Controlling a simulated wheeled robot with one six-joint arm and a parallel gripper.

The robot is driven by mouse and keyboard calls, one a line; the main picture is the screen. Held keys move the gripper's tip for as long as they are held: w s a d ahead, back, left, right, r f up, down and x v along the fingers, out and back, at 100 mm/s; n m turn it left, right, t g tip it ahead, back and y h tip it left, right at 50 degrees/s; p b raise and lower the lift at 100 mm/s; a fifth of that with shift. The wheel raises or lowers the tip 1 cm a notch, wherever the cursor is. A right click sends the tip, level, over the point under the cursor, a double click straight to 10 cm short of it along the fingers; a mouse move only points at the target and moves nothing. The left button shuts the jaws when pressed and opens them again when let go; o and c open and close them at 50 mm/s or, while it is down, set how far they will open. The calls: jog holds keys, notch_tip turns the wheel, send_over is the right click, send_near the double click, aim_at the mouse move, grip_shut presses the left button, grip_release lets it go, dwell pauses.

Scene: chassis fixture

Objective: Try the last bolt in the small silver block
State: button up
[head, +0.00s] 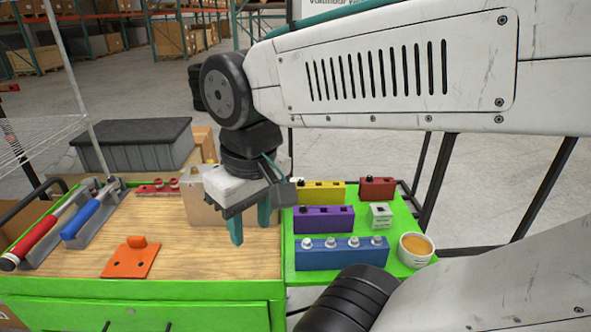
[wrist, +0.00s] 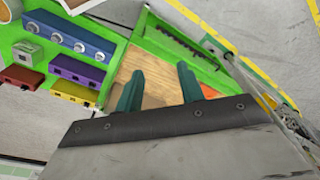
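The small silver block (head: 380,217) stands on the green tray (head: 300,276) at the right, with a dark spot on top that I cannot make out as hole or bolt. It also shows at the left of the wrist view (wrist: 27,53). The blue block (head: 340,256) in front holds several silver bolts (head: 354,241) in a row. My gripper (head: 250,225) hangs over the wooden worktop, left of the blocks. Its two teal fingers are apart with nothing between them, as the wrist view (wrist: 160,88) also shows.
Purple (head: 322,221), yellow (head: 325,194) and red (head: 375,190) blocks stand close around the silver one. A round white tub (head: 415,250) stands at the tray's right edge. The worktop's middle is clear.

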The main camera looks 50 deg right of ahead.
jog(key=w+d+m, duration=0.6)
jog(key=w+m, duration=0.1)
jog(key=m+g, duration=0.1)
jog(key=m, duration=1.9)
send_over(303, 207)
notch_tip(303, 207, down, 11)
jog(key=shift+d+f, duration=0.15)
jog(key=shift+f, duration=2.9)
jog(key=shift+f, duration=0.15)
jog(key=shift+f, duration=1.65)
jog(key=shift+r, duration=0.2)
